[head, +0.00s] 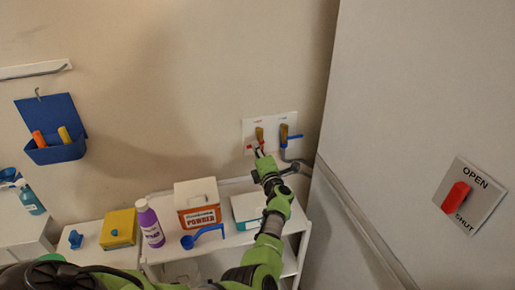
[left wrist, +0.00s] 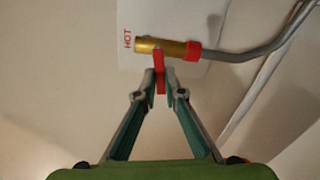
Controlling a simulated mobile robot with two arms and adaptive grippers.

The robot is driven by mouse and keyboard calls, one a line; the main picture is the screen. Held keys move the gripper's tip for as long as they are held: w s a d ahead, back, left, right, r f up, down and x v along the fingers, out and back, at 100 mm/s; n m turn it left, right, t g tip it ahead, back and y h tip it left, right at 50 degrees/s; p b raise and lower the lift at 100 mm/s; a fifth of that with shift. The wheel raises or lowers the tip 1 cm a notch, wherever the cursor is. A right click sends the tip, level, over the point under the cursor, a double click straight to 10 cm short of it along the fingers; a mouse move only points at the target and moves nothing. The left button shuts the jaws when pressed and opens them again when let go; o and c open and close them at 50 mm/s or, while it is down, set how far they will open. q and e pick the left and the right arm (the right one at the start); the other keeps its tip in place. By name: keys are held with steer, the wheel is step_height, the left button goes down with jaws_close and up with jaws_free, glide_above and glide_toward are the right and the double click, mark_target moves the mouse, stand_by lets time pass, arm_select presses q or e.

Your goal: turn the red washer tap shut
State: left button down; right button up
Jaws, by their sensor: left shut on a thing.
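The red washer tap is the left one of two on a white wall plate (head: 270,124). Its brass body (left wrist: 160,45) has a red lever (left wrist: 160,76), a red collar (left wrist: 193,50) and a grey hose. In the wrist view the lever stands across the brass body, beside the word HOT. My left gripper (head: 257,155) reaches up to this tap; in the wrist view its fingertips (left wrist: 160,82) are closed on the lever from both sides. The tap with the blue lever (head: 291,137) is close to the right. My right gripper is out of view.
A white shelf (head: 230,240) below holds a powder box (head: 198,205), a purple bottle (head: 150,223), a blue scoop (head: 203,236) and a pale box (head: 249,207). An OPEN/SHUT plate (head: 483,187) with a red handle is on the large grey surface at right.

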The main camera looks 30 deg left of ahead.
arm_select(q)
steer(key=shift+a+r+m+p, duration=0.1)
steer(key=shift+r+m+p, duration=0.3)
steer(key=shift+m, duration=0.7)
steer(key=c, duration=2.1)
jaws_free()
steer(key=shift+c, duration=0.2)
steer(key=shift+a, duration=0.1)
steer(key=shift+f, duration=0.1)
